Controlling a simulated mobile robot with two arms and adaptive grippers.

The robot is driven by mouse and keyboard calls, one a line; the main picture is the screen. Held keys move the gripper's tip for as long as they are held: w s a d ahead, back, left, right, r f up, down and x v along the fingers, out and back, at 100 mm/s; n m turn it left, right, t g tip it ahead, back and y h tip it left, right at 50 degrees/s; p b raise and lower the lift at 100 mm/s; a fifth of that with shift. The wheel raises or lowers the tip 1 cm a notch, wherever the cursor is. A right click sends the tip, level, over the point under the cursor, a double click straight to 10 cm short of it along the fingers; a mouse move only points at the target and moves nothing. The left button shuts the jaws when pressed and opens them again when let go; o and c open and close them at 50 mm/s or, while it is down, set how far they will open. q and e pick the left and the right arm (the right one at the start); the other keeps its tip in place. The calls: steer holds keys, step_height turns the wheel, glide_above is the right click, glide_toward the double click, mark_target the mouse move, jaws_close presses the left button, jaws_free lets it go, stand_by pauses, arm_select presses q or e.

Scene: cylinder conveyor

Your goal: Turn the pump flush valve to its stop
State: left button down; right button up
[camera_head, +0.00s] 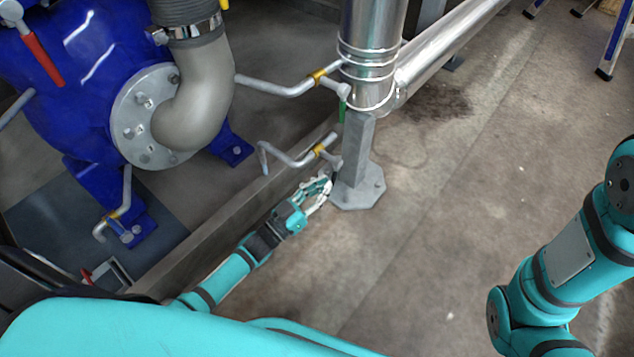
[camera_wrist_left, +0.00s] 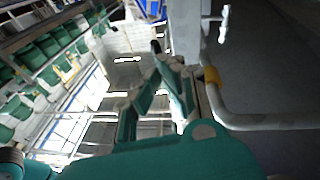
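My left gripper (camera_head: 326,187) is low beside the foot of the grey support post (camera_head: 357,150), near the lower end of a thin bent pipe with a yellow band (camera_head: 319,151). In the left wrist view, the fingers (camera_wrist_left: 160,65) slant towards each other beside this pipe (camera_wrist_left: 262,122). A dark tip shows at their end; I cannot tell whether it is a valve handle or whether they grip anything. A green lever (camera_head: 342,110) hangs from the upper thin pipe. I cannot tell which part is the flush valve. My right gripper is outside the head view.
The blue pump (camera_head: 75,85) with its grey elbow (camera_head: 205,105) and red lever (camera_head: 42,58) stands at left. A steel pipe (camera_head: 372,45) rises above the post. A low kerb (camera_head: 215,222) runs behind my left arm. Open floor (camera_head: 470,170) lies at right.

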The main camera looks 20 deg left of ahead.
arm_select(q)
steer(key=shift+w+d+f, duration=0.25)
steer(key=shift+w+f, duration=0.25)
steer(key=shift+w, duration=0.05)
steer(key=shift+f, duration=0.1)
stand_by(0.5)
